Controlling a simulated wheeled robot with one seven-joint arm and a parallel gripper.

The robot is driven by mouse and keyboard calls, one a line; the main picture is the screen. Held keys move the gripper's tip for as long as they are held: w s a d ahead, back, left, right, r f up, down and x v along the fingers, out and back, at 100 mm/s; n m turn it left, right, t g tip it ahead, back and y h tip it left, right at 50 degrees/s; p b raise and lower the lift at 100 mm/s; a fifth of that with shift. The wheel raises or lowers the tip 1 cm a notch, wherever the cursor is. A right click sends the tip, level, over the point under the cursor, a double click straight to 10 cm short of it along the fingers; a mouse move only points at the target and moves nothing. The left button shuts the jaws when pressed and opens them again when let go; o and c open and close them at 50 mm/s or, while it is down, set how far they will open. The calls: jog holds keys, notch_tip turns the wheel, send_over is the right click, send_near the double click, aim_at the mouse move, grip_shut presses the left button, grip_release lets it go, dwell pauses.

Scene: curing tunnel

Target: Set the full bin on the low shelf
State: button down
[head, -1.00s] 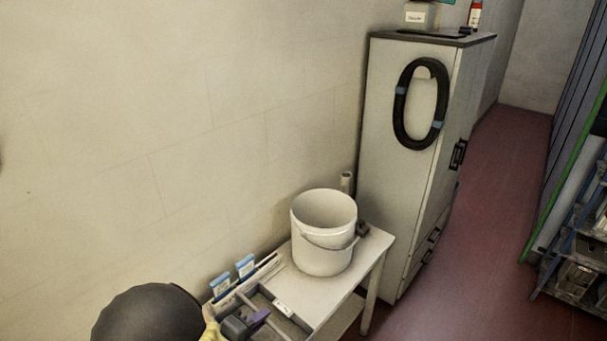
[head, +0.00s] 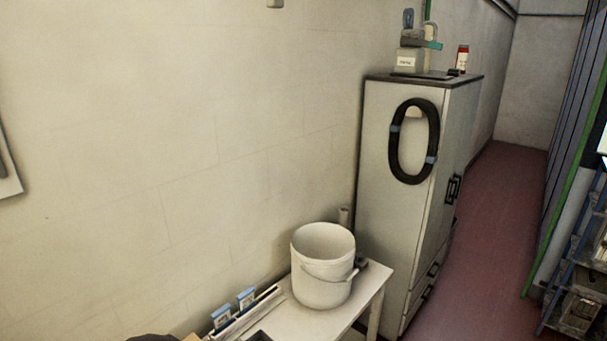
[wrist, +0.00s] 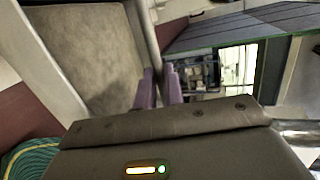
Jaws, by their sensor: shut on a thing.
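In the wrist view my gripper (wrist: 160,88) has its two purple fingers close together on a thin grey edge (wrist: 150,35). A broad grey-beige panel (wrist: 85,50) with a pale border lies left of the fingers. I cannot tell whether the edge and panel belong to the full bin. My gripper is out of frame in the head view. A white bucket (head: 322,275) with a wire handle stands upright on a white table (head: 370,295); its contents are hidden. I cannot make out the low shelf for sure.
A tall pale cabinet (head: 385,235) with a black hose loop (head: 434,140) on its side stands behind the table. Reddish floor (head: 490,230) runs clear to its right. A metal rack (head: 580,280) stands at the right edge. Blue-labelled packets (head: 232,310) sit on the table.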

jog(key=shift+x, duration=0.9)
jog(key=w+d+f+m+g+h, duration=0.2)
jog(key=d+f, duration=0.5)
jog(key=d, duration=0.5)
jog(key=w+d+f+m+g+h, duration=0.15)
jog(key=d+f, duration=0.45)
jog(key=d, duration=0.6)
notch_tip(320, 180, down, 10)
jog(key=b, duration=1)
jog(key=shift+w, duration=0.4)
jog(key=shift+r+t+y, duration=0.2)
jog(key=shift+t+y, duration=0.05)
jog(key=shift+t, duration=0.1)
